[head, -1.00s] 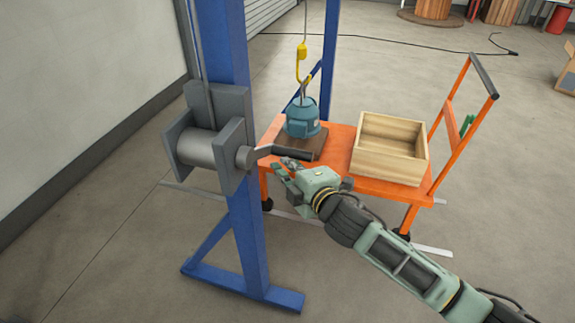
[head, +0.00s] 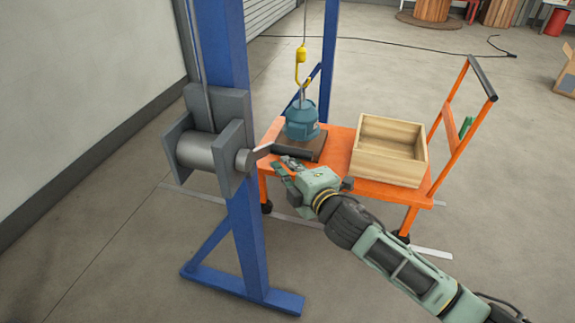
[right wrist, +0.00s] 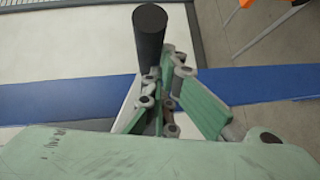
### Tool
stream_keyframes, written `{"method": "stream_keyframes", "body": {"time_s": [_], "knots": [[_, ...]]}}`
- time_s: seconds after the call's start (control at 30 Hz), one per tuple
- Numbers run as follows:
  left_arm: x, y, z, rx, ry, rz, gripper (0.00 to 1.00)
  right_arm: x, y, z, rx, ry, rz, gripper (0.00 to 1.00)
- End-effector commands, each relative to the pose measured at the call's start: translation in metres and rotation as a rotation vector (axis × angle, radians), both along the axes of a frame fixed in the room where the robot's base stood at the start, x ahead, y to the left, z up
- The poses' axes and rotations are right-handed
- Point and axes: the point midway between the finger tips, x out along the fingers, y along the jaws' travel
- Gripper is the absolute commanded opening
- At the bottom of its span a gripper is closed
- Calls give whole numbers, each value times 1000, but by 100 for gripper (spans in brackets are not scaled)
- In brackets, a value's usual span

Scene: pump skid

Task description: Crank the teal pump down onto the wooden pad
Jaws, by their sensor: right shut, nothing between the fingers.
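The teal pump (head: 302,122) hangs upright under a yellow hook (head: 301,54), at the wooden pad (head: 316,146) on the orange cart. I cannot tell whether pump and pad touch. The winch drum (head: 196,150) sits on the blue post, and its crank has a dark handle (head: 292,151) pointing right. My right gripper (head: 284,164) is just below the handle, shut with nothing between its fingers. In the right wrist view the handle (right wrist: 150,42) stands just beyond the fingers (right wrist: 168,98); whether they touch is unclear. My left gripper is not in view.
An open wooden crate (head: 390,150) stands on the right part of the orange cart (head: 343,137). The blue post (head: 245,235) and its foot stand left of my right arm. A black cable (head: 410,43) lies at the back.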

Motion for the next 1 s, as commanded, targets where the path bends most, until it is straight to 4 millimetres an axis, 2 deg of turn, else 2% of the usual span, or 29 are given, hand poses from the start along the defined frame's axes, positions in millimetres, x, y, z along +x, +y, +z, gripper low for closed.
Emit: {"method": "stream_keyframes", "body": {"time_s": [0.03,1.0], "knots": [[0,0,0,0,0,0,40,3,-5,0,-7,-4,-11,0],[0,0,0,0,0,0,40,10,-7,10,-29,-74,-11,0]]}}
